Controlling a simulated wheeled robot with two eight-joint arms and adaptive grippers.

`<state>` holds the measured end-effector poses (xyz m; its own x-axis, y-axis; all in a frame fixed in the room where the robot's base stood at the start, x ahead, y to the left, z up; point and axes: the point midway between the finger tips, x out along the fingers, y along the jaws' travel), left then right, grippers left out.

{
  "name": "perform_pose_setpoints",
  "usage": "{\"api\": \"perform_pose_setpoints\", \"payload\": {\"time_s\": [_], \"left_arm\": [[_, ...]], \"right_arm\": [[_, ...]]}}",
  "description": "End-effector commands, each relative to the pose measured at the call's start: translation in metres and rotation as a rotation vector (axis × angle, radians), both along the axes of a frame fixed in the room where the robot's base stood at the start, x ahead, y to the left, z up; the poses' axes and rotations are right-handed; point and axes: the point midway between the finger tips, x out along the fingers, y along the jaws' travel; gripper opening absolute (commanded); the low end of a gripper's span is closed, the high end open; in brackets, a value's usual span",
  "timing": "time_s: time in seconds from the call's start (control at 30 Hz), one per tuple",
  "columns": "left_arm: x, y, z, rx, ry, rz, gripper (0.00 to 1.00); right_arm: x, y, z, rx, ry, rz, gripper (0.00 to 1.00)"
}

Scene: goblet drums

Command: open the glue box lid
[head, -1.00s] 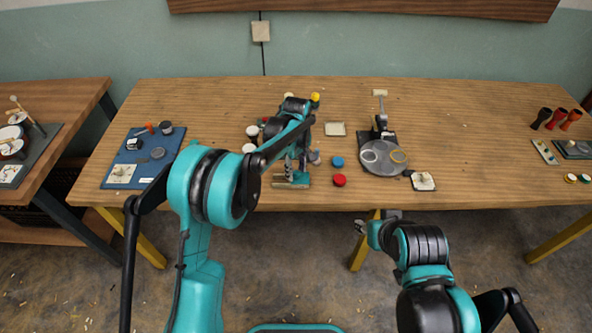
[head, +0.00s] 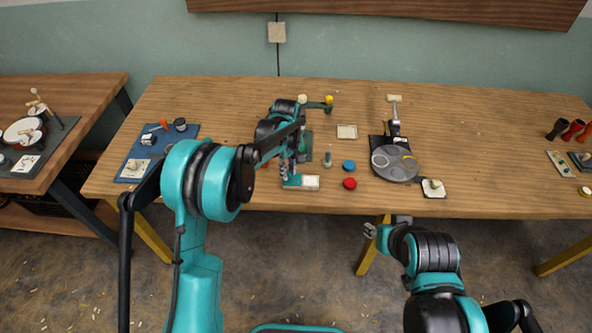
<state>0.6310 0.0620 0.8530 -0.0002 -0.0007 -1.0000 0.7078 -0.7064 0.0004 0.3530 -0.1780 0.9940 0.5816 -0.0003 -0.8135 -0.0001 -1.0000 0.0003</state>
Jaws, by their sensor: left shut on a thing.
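The glue box (head: 310,183) lies near the front edge of the table, left of the red and blue discs. Its pale part shows on the right, with a teal part, which looks like the lid (head: 292,181), at its left. My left gripper (head: 288,175) points down at this teal part and is shut on it. The fingertips are small and partly hidden, so I cannot tell how far the lid stands from the box. My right gripper (head: 370,230) hangs in front of the table edge, away from the box; its fingers are too small to read.
A red disc (head: 349,183) and a blue disc (head: 349,165) lie right of the box. A turntable-like grey plate (head: 397,170) stands farther right. A blue mat (head: 135,166) with small items is at the left.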

Motion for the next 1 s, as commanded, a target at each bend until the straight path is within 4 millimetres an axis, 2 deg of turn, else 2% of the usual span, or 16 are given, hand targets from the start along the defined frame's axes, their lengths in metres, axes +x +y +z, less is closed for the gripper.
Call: {"api": "perform_pose_setpoints", "payload": {"time_s": [0.13,0.17,0.2,0.23,0.5,0.63,0.77,1.0], "left_arm": [[0.000,0.000,0.000,0.001,-0.001,-0.001,0.00],[0.000,0.000,0.000,0.001,-0.001,-0.001,0.26],[0.000,0.000,0.000,0.001,-0.001,-0.001,0.36],[0.000,-0.001,0.000,0.001,-0.001,-0.001,0.39],[0.000,-0.001,0.000,0.001,-0.001,-0.001,0.39],[0.000,-0.001,0.009,0.001,-0.001,-0.001,0.39],[0.000,-0.001,0.031,0.001,-0.001,-0.001,0.39],[0.000,-0.001,0.084,0.001,0.000,-0.001,0.39]], "right_arm": [[0.000,0.000,0.000,0.000,0.000,0.000,0.40],[0.000,0.000,0.000,0.000,0.000,0.000,0.40],[0.000,0.000,0.000,0.000,0.000,0.000,0.40],[0.000,0.000,0.000,0.000,0.000,0.000,0.40],[0.000,0.000,0.000,0.000,0.000,0.000,0.40],[0.000,0.000,0.000,0.000,0.000,0.000,0.40],[0.000,0.000,0.000,0.000,0.000,0.000,0.40],[0.000,0.000,0.000,0.000,0.000,0.000,0.40]]}}
